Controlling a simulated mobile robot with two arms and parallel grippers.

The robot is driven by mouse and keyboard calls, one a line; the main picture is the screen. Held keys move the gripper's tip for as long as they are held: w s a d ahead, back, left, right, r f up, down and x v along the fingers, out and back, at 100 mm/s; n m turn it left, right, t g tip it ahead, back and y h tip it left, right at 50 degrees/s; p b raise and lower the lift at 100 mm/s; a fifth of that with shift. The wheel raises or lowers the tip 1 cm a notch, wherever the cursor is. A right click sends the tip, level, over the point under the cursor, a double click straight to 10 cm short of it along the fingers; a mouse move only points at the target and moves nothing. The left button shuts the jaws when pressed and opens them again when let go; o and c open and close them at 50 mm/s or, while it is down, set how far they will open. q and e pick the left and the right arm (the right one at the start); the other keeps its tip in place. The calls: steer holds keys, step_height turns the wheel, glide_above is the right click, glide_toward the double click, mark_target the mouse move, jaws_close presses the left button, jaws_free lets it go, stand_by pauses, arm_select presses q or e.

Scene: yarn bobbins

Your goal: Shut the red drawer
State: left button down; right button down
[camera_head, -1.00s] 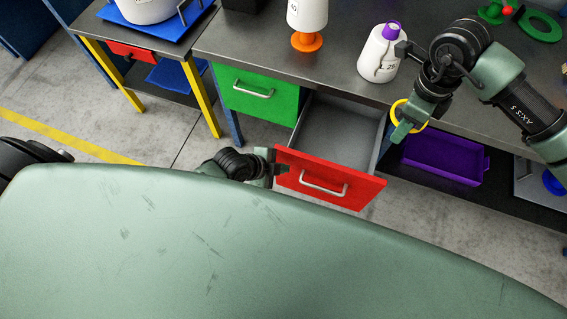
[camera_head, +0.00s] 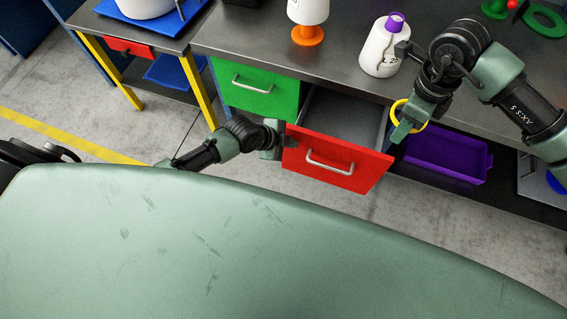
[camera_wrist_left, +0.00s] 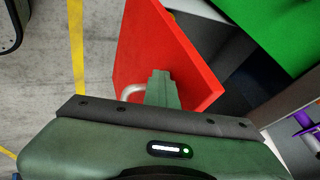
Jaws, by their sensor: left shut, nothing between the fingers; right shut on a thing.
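The red drawer (camera_head: 338,163) stands partly open under the workbench, its grey inside showing behind the red front. A silver handle (camera_head: 330,163) is on its front. My left gripper (camera_head: 284,137) is shut and empty at the left end of the red front. In the left wrist view the shut fingers (camera_wrist_left: 162,88) are against or just in front of the red front (camera_wrist_left: 160,50); exact contact is hard to tell. The handle (camera_wrist_left: 132,91) shows beside them. My right gripper (camera_head: 404,122) is shut on a yellow ring (camera_head: 398,108), above and right of the drawer.
A closed green drawer (camera_head: 255,88) is left of the red one. A purple bin (camera_head: 445,155) sits on the lower shelf at right. On the benchtop (camera_head: 345,68) stand a white bobbin with purple top (camera_head: 380,52) and a white bobbin on an orange base (camera_head: 307,35).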

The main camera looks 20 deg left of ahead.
arm_select(q)
steer(key=w+b, duration=0.9)
steer(key=w, duration=0.7)
steer(key=shift+s, duration=0.1)
